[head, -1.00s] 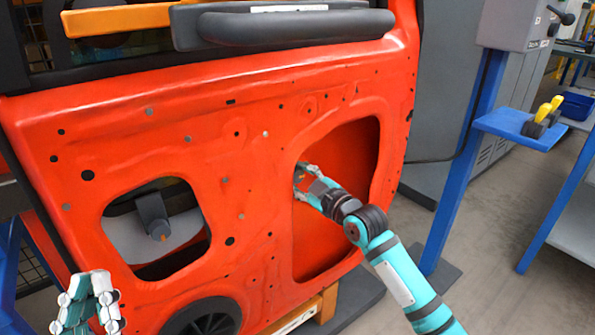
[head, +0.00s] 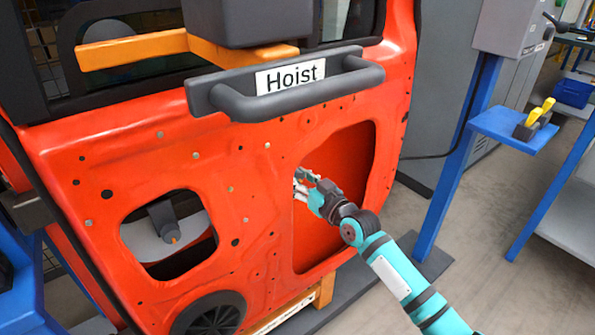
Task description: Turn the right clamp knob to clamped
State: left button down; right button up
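My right gripper (head: 302,184) is at the left edge of the large right opening in the red door panel (head: 262,190). Its pale fingers point left, close to the panel edge, and a small gap shows between them. I cannot tell whether they touch or hold anything. No right clamp knob can be made out; the gripper may hide it. A grey fitting with a small orange tip (head: 172,239) shows inside the left opening. My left gripper is not in view.
A dark hoist handle (head: 235,103) labelled "Hoist" juts out above the panel, with an orange bar (head: 130,50) behind it. A blue post with a shelf (head: 513,130) stands at right, bearing a yellow and black item (head: 536,120). Grey floor is clear between post and bench.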

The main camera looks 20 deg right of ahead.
jog(key=shift+m+p, duration=0.4)
jog(key=shift+m, duration=0.5)
jog(key=m+p, duration=0.1)
jog(key=m, duration=0.1)
jog(key=shift+m, duration=0.4)
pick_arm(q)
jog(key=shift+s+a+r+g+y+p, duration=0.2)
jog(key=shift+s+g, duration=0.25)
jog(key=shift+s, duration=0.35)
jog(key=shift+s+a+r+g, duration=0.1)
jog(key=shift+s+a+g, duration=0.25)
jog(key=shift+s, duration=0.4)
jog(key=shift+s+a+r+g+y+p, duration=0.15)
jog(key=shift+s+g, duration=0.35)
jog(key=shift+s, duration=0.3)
pick_arm(e)
jog(key=shift+f+m, duration=0.1)
jog(key=shift+m, duration=1.8)
jog(key=o, duration=1.1)
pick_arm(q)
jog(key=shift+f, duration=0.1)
pick_arm(e)
jog(key=shift+o, duration=0.2)
jog(key=shift+s+d, duration=0.1)
jog(key=v, duration=1.1)
jog(key=shift+s+d, duration=0.15)
jog(key=shift+s, duration=0.25)
